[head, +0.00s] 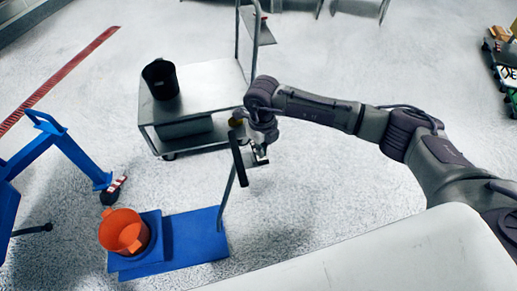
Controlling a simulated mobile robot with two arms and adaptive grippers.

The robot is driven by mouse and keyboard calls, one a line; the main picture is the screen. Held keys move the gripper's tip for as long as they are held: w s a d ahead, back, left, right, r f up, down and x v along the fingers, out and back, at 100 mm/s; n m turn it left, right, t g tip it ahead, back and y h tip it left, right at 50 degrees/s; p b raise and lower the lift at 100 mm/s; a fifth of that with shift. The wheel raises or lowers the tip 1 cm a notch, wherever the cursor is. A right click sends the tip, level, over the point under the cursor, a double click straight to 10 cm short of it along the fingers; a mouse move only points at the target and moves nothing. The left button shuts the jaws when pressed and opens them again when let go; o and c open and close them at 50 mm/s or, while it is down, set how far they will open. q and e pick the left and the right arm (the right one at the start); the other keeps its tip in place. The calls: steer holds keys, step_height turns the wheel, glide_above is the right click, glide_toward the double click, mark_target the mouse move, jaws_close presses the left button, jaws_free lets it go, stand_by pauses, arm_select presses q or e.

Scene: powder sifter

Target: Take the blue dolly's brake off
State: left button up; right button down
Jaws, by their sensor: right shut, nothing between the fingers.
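The blue dolly (195,238) is a low flat blue platform on the floor at the lower left. A thin dark upright handle (228,195) rises from its right side, with a thicker black part at the top. My right gripper (260,157) is shut and empty, at the upper end of this handle; I cannot tell whether it touches it. The dolly's brake cannot be made out. An orange bucket (122,228) stands on the dolly's left part. My left gripper is not in view.
A grey metal cart (200,92) with a black bucket (160,80) on it stands behind the handle. A blue frame (75,150) stands at the left. A pale surface (400,255) fills the lower right. The floor right of the dolly is clear.

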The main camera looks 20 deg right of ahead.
steer(key=shift+f+b, duration=0.95)
steer(key=shift+f, duration=0.3)
stand_by(0.3)
steer(key=shift+r, duration=0.1)
steer(key=shift+r+p, duration=2.25)
steer(key=shift+r, duration=1.2)
